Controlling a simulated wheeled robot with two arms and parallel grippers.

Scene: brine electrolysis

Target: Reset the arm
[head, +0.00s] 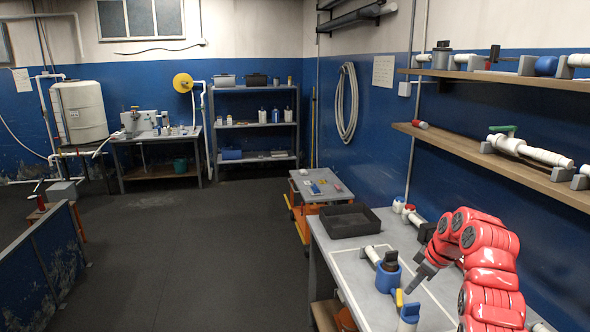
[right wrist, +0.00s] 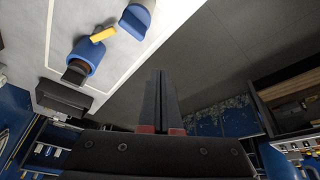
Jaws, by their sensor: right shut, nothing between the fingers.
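My right arm comes in from the right in the head view, red and bent over the workbench (head: 378,300). Its dark gripper (head: 409,290) points down and to the left, beside a blue cylindrical holder (head: 387,277) with a black top. In the right wrist view the two fingers of the gripper (right wrist: 162,75) lie together with nothing between them. A yellow piece (head: 399,299) is close to the fingertips in the head view; it also shows in the wrist view (right wrist: 103,34), apart from the fingers. My left gripper is not in view.
A blue and white part (head: 409,316) stands at the bench front. A black tray (head: 350,221) sits at its far end. Shelves (head: 495,80) with valves and pipe pieces hang on the right wall. A small cart (head: 322,187) stands beyond the bench. The floor at left centre is clear.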

